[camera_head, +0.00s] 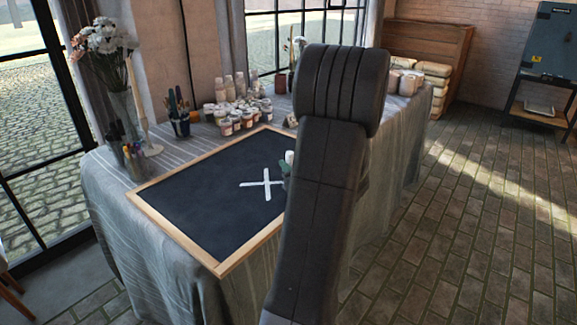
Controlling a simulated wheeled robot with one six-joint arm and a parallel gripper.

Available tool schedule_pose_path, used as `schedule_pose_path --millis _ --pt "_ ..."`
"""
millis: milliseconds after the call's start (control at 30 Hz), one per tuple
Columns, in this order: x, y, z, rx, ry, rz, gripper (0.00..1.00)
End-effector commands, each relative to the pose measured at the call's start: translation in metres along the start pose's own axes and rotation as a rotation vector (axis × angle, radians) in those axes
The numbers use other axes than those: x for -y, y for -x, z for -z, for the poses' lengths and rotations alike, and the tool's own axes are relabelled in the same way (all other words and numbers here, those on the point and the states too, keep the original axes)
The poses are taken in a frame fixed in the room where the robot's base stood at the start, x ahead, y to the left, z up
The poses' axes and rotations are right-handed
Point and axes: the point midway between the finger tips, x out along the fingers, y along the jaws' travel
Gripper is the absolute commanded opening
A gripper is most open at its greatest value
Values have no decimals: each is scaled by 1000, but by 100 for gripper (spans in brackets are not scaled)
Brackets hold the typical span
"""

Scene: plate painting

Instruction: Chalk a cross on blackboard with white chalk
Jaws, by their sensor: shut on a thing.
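The blackboard (205,200) lies flat on the cloth-covered table, with a light wooden frame. A white cross of two strokes (263,184) is on its dark surface, right of the middle. My gripper (286,168) shows only as a small greenish part at the edge of my dark arm, just above and right of the cross. It is shut on the white chalk (290,157), a short pale piece that shows beside the arm. My arm hides most of the gripper and the board's right part. I cannot tell whether the chalk touches the board.
Several paint jars (235,118) stand behind the board. A pen cup (180,127), a flower vase (126,112), a candle holder (149,148) and a brush holder (134,160) stand at the left. White containers (405,83) are at the table's far right.

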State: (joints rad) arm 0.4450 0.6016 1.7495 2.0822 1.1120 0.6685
Motion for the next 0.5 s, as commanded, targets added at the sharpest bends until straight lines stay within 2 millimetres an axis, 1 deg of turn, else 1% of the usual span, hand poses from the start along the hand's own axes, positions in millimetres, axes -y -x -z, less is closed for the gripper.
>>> schedule_pose_path --millis 233,300,367,500 --pt "2 1 -3 -2 -1 -3 0" --pt "2 1 -21 3 5 -3 0" --pt "2 1 -21 0 1 -3 0" --pt "2 2 -27 0 1 -5 0"
